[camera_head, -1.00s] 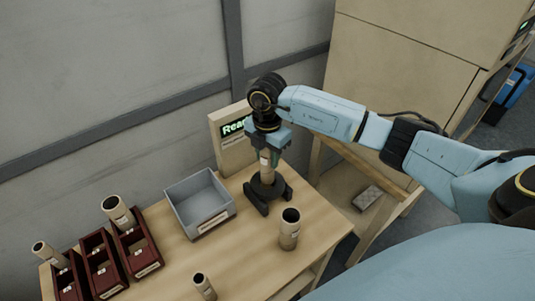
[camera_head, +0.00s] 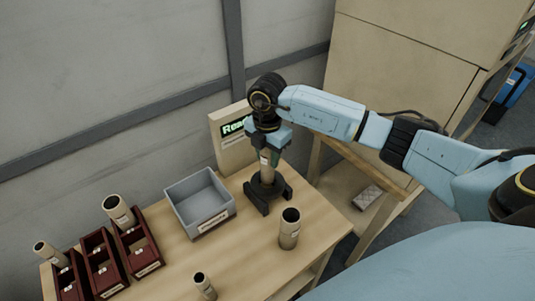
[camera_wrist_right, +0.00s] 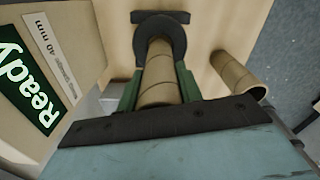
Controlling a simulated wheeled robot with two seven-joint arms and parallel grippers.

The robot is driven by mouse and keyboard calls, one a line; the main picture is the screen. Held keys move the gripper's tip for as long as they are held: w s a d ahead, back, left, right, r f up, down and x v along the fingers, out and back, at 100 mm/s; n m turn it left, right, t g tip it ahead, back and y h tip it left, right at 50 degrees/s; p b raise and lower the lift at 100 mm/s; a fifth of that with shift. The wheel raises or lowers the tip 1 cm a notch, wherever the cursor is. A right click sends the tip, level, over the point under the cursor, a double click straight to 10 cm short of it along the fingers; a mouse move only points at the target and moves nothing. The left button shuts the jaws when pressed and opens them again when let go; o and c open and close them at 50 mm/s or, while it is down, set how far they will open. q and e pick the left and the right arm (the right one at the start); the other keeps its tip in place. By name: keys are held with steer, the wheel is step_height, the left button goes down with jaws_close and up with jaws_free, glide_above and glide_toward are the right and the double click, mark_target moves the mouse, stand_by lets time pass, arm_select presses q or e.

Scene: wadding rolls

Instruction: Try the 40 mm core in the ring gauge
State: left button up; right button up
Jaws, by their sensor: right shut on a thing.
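My right gripper (camera_head: 267,153) is shut on a brown cardboard core (camera_head: 265,168), held upright over the black ring gauge (camera_head: 279,196) on the table. In the right wrist view the core (camera_wrist_right: 160,78) sits between the green fingers, and its far end meets the round black ring gauge (camera_wrist_right: 178,38). The ring shows around that end; I cannot tell how deep the core reaches into it. A display behind the gauge (camera_wrist_right: 28,85) reads "Ready", with a "40 mm" label beside it. My left gripper is not in view.
A wider core (camera_head: 289,230) and a small core (camera_head: 204,286) stand on the table. A grey bin (camera_head: 226,204) is left of the gauge. Dark red trays (camera_head: 146,258) at the left hold cores. A wooden cabinet (camera_head: 400,70) stands behind my right arm.

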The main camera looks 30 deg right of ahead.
mark_target(268, 169)
steer(key=shift+f+b, duration=1.15)
steer(key=shift+f, duration=1.75)
stand_by(5.1)
